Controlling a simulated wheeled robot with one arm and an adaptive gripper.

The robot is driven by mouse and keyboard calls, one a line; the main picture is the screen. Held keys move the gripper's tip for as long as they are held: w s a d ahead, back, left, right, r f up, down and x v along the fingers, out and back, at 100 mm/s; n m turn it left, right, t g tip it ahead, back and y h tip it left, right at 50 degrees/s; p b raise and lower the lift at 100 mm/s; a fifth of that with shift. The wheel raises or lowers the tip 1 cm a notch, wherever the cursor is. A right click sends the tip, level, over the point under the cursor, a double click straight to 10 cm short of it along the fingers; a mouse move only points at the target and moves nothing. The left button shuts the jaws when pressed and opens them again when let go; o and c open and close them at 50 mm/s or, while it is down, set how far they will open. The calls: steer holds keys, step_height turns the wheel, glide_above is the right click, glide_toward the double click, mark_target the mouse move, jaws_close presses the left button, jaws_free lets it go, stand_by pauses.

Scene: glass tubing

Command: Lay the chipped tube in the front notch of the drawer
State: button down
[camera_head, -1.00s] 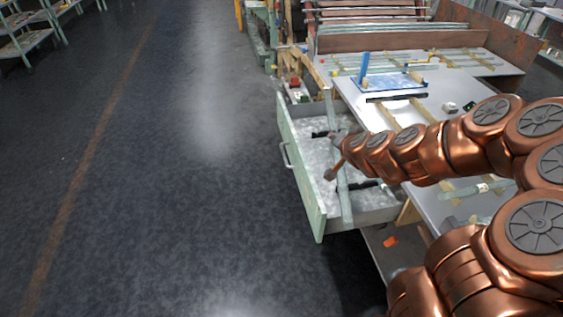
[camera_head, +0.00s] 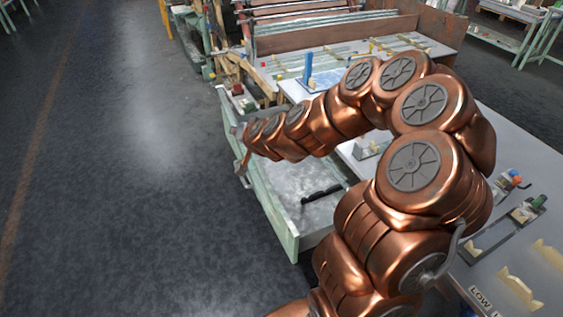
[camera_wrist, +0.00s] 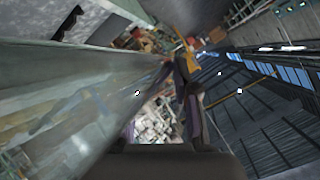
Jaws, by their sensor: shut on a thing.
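The open drawer (camera_head: 297,246) is pale green with a mottled grey floor. A black notched support (camera_head: 320,193) lies inside it, with no tube visible across it. My gripper (camera_head: 243,158) is shut at the drawer's front edge, in line with its handle in this view. In the wrist view my dark fingers (camera_wrist: 190,95) are close together.
A bench (camera_head: 540,190) with wooden cradles and small tools stands right of the drawer, partly behind my arm. A blue upright piece (camera_head: 308,68) stands at the bench's far part. The dark floor (camera_head: 120,200) left of the drawer is clear.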

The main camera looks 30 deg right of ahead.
steer(key=w+d+f+n+y+b, duration=0.1)
steer(key=w+d+f+b, duration=0.65)
steer(key=b, duration=1.05)
steer(key=s+d+f+b, duration=0.2)
steer(key=d+f+b, duration=1.05)
steer(key=b, duration=0.55)
steer(key=shift+w+d+f+b, duration=0.15)
steer(key=shift+f+b, duration=0.45)
steer(key=shift+f, duration=0.85)
steer(key=shift+s+d+f+b, duration=0.1)
steer(key=shift+d+f+b, duration=0.15)
steer(key=shift+f+b, duration=0.8)
steer(key=shift+w+d+f+b, duration=0.1)
steer(key=shift+d+f+b, duration=0.1)
steer(key=shift+f, duration=1.6)
steer(key=shift+f, duration=0.15)
steer(key=c, duration=0.9)
jaws_free()
steer(key=shift+o, duration=0.2)
steer(key=shift+r, duration=0.2)
